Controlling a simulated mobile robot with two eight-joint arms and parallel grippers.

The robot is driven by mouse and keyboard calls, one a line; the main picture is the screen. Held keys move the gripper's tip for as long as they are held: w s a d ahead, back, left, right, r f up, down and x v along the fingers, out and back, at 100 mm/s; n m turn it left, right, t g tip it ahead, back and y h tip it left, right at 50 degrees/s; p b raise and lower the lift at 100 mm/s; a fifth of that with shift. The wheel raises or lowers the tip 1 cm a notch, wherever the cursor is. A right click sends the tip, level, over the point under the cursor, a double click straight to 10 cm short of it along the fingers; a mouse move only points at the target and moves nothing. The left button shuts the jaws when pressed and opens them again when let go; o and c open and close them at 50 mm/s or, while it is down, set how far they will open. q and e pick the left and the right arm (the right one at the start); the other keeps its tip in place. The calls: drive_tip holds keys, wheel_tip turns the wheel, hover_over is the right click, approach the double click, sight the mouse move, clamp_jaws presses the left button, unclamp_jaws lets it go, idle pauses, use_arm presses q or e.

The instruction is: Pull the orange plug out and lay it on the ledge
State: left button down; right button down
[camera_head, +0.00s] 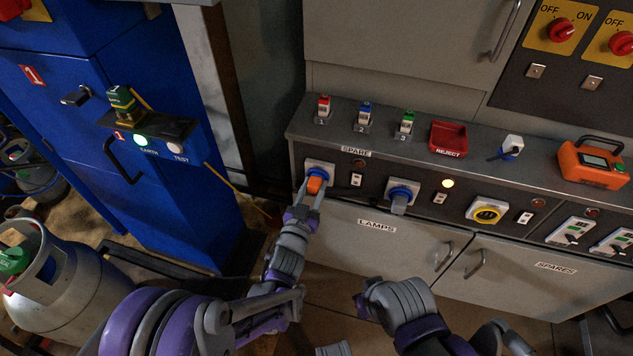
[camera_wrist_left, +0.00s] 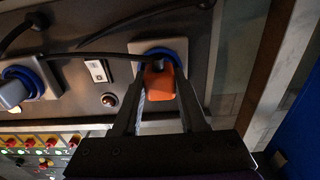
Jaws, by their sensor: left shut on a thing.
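The orange plug (camera_head: 315,184) is at the blue socket (camera_head: 322,172) at the left end of the grey console, under the SPARE label. My left gripper (camera_head: 308,194) is shut on it, one finger on each side. In the left wrist view the plug (camera_wrist_left: 160,84) sits between the fingers, against the blue ring of the socket (camera_wrist_left: 158,53); I cannot tell how deep it is seated. The ledge (camera_head: 480,141) is the console's flat top, above the sockets.
Small red, blue and green items (camera_head: 365,116) stand on the ledge's left part. Then come a red REJECT tray (camera_head: 448,139), a white-and-blue item (camera_head: 511,147) and an orange case (camera_head: 592,163). A grey plug (camera_head: 399,203) is in the neighbouring socket. A dark cable crosses near the orange plug.

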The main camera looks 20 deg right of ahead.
sight(312, 191)
use_arm(q)
drive_tip(key=shift+b+v, duration=1.1)
drive_tip(key=shift+v, duration=1.9)
